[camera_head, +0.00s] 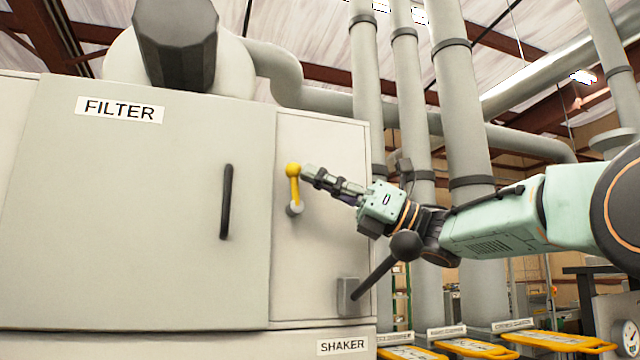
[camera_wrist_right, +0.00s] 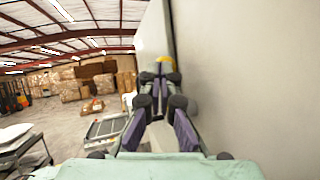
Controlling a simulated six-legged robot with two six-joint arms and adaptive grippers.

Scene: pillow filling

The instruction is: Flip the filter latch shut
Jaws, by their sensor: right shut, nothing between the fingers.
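The filter latch (camera_head: 293,185) is a short lever with a yellow ball knob, standing upright above its grey round pivot on the narrow panel right of the filter door (camera_head: 150,210). My right gripper (camera_head: 307,172) comes in from the right with its fingers shut and empty. Its fingertips are right beside the yellow knob; whether they touch it I cannot tell. In the right wrist view the shut fingers (camera_wrist_right: 160,82) point at the yellow knob (camera_wrist_right: 166,63), which they partly hide. My left gripper is not in view.
The door has a black vertical handle (camera_head: 226,202). A black ball-ended lever (camera_head: 405,244) slants out from a bracket above the SHAKER label (camera_head: 342,345), just below my right wrist. Grey vertical pipes (camera_head: 462,100) stand behind my arm.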

